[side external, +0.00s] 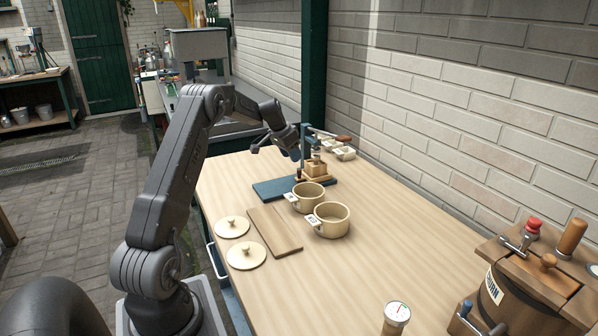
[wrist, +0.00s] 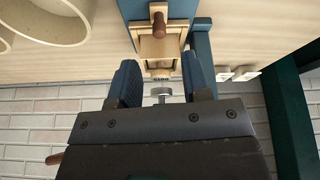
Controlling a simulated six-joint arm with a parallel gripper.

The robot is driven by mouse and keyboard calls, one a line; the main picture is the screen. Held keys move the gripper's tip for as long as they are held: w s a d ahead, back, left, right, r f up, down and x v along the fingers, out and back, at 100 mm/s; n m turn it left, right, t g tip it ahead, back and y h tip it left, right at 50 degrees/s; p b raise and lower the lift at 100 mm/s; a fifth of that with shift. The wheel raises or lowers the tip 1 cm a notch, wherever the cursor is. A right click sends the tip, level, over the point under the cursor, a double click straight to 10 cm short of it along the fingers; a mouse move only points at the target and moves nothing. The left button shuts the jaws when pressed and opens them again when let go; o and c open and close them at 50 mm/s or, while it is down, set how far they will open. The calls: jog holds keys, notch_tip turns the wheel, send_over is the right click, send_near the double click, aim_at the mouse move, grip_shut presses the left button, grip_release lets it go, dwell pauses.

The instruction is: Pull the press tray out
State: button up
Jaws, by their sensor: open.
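The press (side external: 313,150) stands at the back of the table, with a blue frame and a flat blue base (side external: 272,188). At its foot is a light wooden tray or mould (side external: 314,170); in the wrist view this wooden part (wrist: 145,48) has a brown knob (wrist: 158,25) facing the blue base. I cannot tell which piece is the press tray. My gripper (side external: 278,143) is just left of the press, above the base. In the wrist view my gripper (wrist: 160,75) is open, its fingers apart near the wooden part, with a metal screw end (wrist: 161,92) showing between them. Nothing is held.
Two cream cups (side external: 331,220) stand in front of the press. A wooden board (side external: 274,231) and two round lids (side external: 245,255) lie nearby. A churn (side external: 525,285) and a gauge (side external: 396,315) stand at the front right. A brick wall and green post (side external: 314,60) border the back.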

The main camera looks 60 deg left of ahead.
aim_at(299, 170)
jog(key=x, duration=0.8)
jog(key=shift+d, duration=0.1)
jog(key=shift+r, duration=0.1)
grip_shut()
